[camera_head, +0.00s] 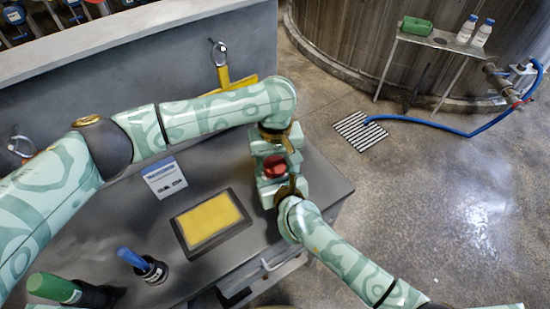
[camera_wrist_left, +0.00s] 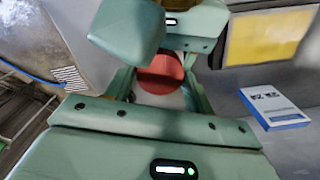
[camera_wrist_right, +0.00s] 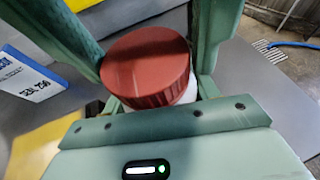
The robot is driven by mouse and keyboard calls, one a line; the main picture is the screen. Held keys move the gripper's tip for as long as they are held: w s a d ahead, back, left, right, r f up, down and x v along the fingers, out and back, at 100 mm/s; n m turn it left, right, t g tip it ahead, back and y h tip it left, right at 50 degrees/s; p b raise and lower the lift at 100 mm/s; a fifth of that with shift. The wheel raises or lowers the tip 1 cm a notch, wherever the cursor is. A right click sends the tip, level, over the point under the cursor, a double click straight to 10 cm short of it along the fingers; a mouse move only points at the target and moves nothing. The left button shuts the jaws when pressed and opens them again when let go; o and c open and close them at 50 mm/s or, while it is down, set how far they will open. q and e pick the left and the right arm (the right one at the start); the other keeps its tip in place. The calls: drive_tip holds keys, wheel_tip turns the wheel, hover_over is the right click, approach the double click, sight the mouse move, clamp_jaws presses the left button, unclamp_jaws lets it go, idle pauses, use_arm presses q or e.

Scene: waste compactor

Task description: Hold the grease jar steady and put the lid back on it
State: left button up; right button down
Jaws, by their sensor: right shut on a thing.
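The red lid (camera_head: 274,166) shows between my two facing grippers over the right end of the grey bench. In the right wrist view the lid (camera_wrist_right: 146,68) sits over the white jar (camera_wrist_right: 187,92), most of which is hidden beneath it. My right gripper (camera_head: 272,181) is shut on the jar from the near side. My left gripper (camera_head: 272,158) faces it from the far side, with its fingers either side of the lid (camera_wrist_left: 160,75) in the left wrist view. I cannot tell whether those fingers touch it, or whether the lid is fully seated.
On the bench (camera_head: 210,180) lie a dark-framed yellow pad (camera_head: 212,222) and a white and blue box (camera_head: 165,178). A blue-handled tool in a dark holder (camera_head: 150,268) and a green bottle (camera_head: 55,288) stand front left. The grey wall panel (camera_head: 130,75) bounds the back.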

use_arm(q)
drive_tip(key=c, duration=0.6)
drive_tip(key=m, duration=0.3)
drive_tip(key=o, duration=1.1)
drive_tip(key=shift+r, duration=2.3)
drive_tip(key=shift+c, duration=0.4)
